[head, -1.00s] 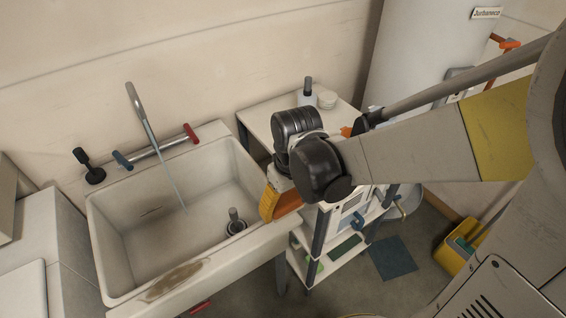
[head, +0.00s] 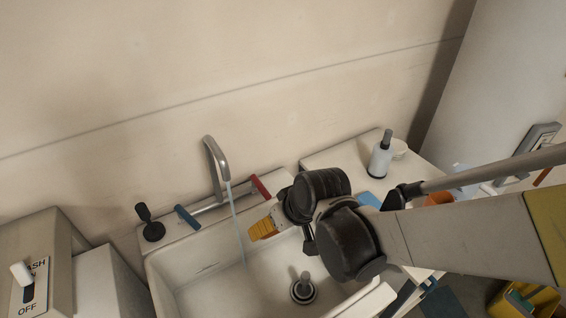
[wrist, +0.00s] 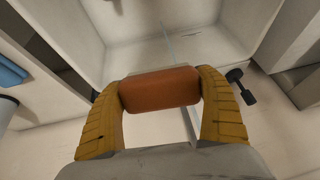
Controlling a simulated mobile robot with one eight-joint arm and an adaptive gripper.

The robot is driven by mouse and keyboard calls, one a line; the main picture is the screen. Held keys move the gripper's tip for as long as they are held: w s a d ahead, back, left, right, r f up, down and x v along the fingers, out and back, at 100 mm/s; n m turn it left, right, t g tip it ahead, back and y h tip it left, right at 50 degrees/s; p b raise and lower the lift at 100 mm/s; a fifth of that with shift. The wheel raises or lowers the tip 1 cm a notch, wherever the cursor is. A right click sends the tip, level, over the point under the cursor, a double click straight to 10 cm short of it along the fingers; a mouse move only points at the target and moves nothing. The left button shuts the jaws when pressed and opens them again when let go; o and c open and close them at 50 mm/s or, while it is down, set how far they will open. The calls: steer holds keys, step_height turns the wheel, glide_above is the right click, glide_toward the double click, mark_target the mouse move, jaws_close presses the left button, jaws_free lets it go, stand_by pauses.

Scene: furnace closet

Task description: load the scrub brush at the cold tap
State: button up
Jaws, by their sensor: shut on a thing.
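My gripper (head: 263,229) has yellow fingers and is over the sink (head: 160,262), just right of the water stream. In the wrist view my gripper (wrist: 160,80) is shut on a reddish-brown block (wrist: 160,90), which I take for the scrub brush; no bristles show. The block is not distinguishable in the head view. The tap spout (head: 214,155) arches at the back of the sink and a thin water stream (head: 238,232) falls from it. The cold tap's blue handle (head: 187,217) is left of the spout, and a red handle (head: 261,187) is right.
A plug (head: 303,288) stands in the basin. A black-knobbed fitting (head: 148,222) is on the sink's back left. A white bottle (head: 380,158) stands on the table at right. A box with a WASH/OFF switch (head: 35,284) is at far left.

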steer(key=w+a+f+b, duration=0.2)
steer(key=w+a+b, duration=0.1)
steer(key=w+a, duration=0.5)
steer(key=shift+w+a+f, duration=0.2)
steer(key=shift+w+f, duration=0.1)
steer(key=shift+w, duration=0.3)
stand_by(0.4)
steer(key=s+d, duration=0.5)
steer(key=s, duration=0.1)
steer(key=shift+d, duration=0.2)
stand_by(0.4)
stand_by(1.1)
steer(key=s+d+r+p, duration=0.2)
steer(key=r+p, duration=0.1)
steer(key=shift+s+d+r, duration=0.15)
steer(key=shift+s+d, duration=0.1)
steer(key=shift+s, duration=0.1)
steer(key=shift+s+d+r+p, duration=0.4)
steer(key=shift+s+d+p, duration=0.1)
steer(key=shift+p, duration=0.1)
steer(key=shift+a, duration=0.1)
